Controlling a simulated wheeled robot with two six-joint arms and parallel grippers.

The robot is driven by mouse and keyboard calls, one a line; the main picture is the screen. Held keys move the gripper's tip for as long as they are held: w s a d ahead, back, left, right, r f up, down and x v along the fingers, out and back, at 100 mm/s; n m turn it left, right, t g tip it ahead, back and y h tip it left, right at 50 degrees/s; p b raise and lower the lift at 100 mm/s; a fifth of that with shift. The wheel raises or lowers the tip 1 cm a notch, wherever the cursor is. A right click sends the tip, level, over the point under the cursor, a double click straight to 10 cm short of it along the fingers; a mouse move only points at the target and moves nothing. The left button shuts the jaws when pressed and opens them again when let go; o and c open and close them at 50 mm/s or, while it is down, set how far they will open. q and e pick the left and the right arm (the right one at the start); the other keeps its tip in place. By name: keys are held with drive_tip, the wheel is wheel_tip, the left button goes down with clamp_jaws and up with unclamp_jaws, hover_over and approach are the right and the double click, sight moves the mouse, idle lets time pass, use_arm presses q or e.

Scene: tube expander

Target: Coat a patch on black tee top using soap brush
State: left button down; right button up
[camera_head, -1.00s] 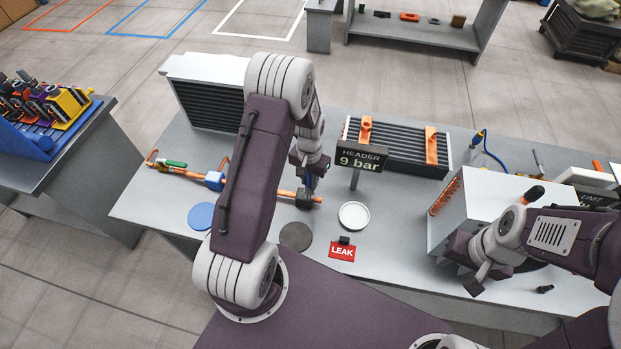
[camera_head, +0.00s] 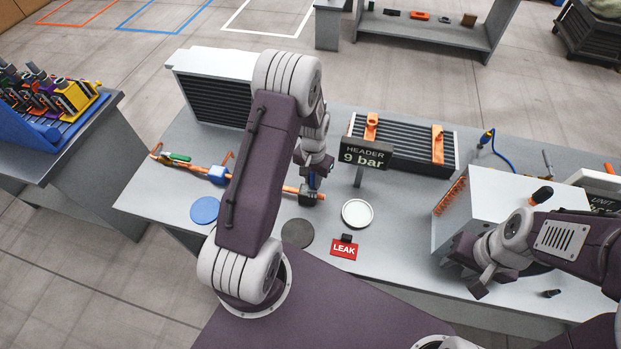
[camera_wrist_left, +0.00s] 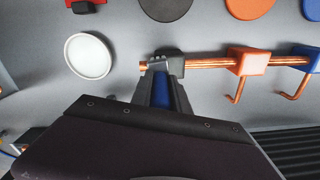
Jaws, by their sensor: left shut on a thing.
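The black tee (camera_head: 309,198) sits at the right end of a copper pipe run on the grey bench. It also shows in the left wrist view (camera_wrist_left: 178,62), partly hidden behind the gripper. My left gripper (camera_head: 313,178) is above the tee, shut on a blue-handled tool, seen between the fingers in the left wrist view (camera_wrist_left: 161,92), which I take as the soap brush. Its tip is at the tee; I cannot tell whether it touches. No coat on the tee can be made out. My right gripper (camera_head: 477,287) is beside a white box, its jaws unclear.
A "HEADER 9 bar" sign (camera_head: 364,155) stands right of my left gripper. A dark rack (camera_head: 405,153) and the white box (camera_head: 495,210) stand further right.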

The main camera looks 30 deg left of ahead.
use_arm(q)
drive_tip(key=shift+d+r, duration=0.15)
drive_tip(key=shift+d, duration=0.2)
drive_tip(key=r+p, duration=0.1)
drive_tip(key=r, duration=0.1)
drive_tip(key=a+r+p, duration=0.1)
drive_tip(key=r+p, duration=0.3)
drive_tip(key=r, duration=0.1)
drive_tip(key=shift+d+p, duration=0.3)
drive_tip(key=shift+d, duration=0.05)
drive_tip(key=shift+r, duration=0.3)
drive_tip(key=shift+a+r+p, duration=0.1)
drive_tip(key=shift+a+p, duration=0.1)
drive_tip(key=shift+p, duration=0.1)
drive_tip(key=shift+d, duration=0.1)
